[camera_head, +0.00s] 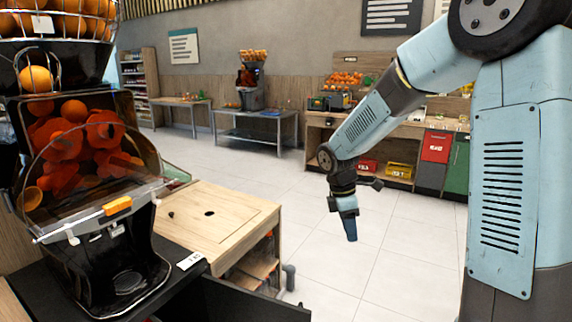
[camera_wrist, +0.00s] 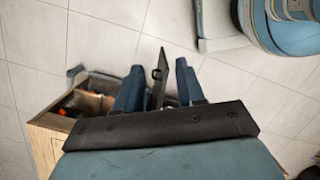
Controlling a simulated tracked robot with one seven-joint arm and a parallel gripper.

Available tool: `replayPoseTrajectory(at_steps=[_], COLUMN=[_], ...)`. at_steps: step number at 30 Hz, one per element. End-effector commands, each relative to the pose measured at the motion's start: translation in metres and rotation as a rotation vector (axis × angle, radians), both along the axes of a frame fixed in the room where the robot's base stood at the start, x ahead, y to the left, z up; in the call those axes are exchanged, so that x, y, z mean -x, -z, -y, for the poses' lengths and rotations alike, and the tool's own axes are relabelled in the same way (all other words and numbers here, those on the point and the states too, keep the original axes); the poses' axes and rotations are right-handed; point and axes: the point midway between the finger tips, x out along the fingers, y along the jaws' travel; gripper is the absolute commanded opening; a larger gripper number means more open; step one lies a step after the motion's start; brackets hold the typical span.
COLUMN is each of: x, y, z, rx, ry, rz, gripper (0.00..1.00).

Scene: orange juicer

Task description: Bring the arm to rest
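My gripper (camera_head: 347,225) hangs from my light-blue arm, pointing down over the tiled floor, to the right of the wooden counter. In the wrist view its two blue fingers (camera_wrist: 158,72) stand apart, so it is open. A thin dark piece shows between the fingers; I cannot tell whether it is part of the gripper or something behind it. I see no object clearly held. The arm is bent, with its forearm slanting down to the left.
The juicer (camera_head: 100,200) with oranges stands at left. Beside it is a wooden counter (camera_head: 215,215) with a dark panel (camera_head: 245,302) sticking out in front. A metal table (camera_head: 258,130) and shelves with coloured bins (camera_head: 436,147) stand farther back. Floor around the gripper is clear.

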Motion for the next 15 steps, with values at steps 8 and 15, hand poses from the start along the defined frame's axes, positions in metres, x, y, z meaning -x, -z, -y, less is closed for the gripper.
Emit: replayPoseTrajectory(at_steps=[8, 15], x=[0.042, 0.082], y=[-0.057, -0.098], z=[0.017, 0.031], rx=[0.015, -0.022], ry=[0.302, 0.571], rz=[0.165, 0.304], gripper=[0.39, 0.39])
